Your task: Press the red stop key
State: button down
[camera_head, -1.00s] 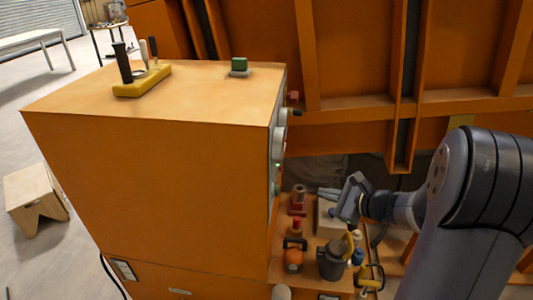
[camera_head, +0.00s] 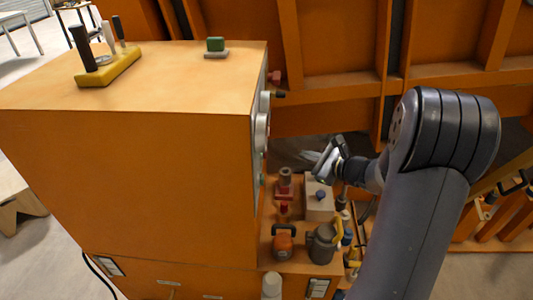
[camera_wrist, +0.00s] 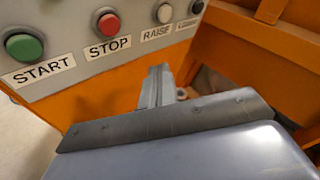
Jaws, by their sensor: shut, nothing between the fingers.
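The red stop key (camera_wrist: 109,24) is a round button on a grey panel (camera_wrist: 70,70) in the wrist view, above a label reading STOP. My gripper (camera_wrist: 158,75) is shut and empty; its fingertips lie below and to the right of the red key, apart from it in the picture. In the head view my gripper (camera_head: 318,160) is to the right of the orange cabinet (camera_head: 140,170), near the side that bears the panel. The panel face is seen almost edge-on there, and I cannot make out the red stop key on it.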

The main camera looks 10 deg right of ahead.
jog(key=w+a+b, duration=0.1)
jog(key=a, duration=0.6)
jog(key=shift+w+a, duration=0.2)
jog(key=shift+a, duration=0.1)
jog(key=shift+b, duration=0.35)
dwell(1.4)
jog(key=shift+w+a+b, duration=0.1)
jog(key=shift+a+b, duration=0.2)
jog(key=shift+a, duration=0.15)
jog(key=shift+w+a+b, duration=0.1)
jog(key=shift+a+b, duration=0.2)
jog(key=shift+a, duration=0.15)
dwell(0.6)
jog(key=shift+d, duration=0.1)
jog(key=shift+s+d, duration=0.2)
jog(key=shift+d, duration=0.55)
jog(key=shift+d, duration=0.1)
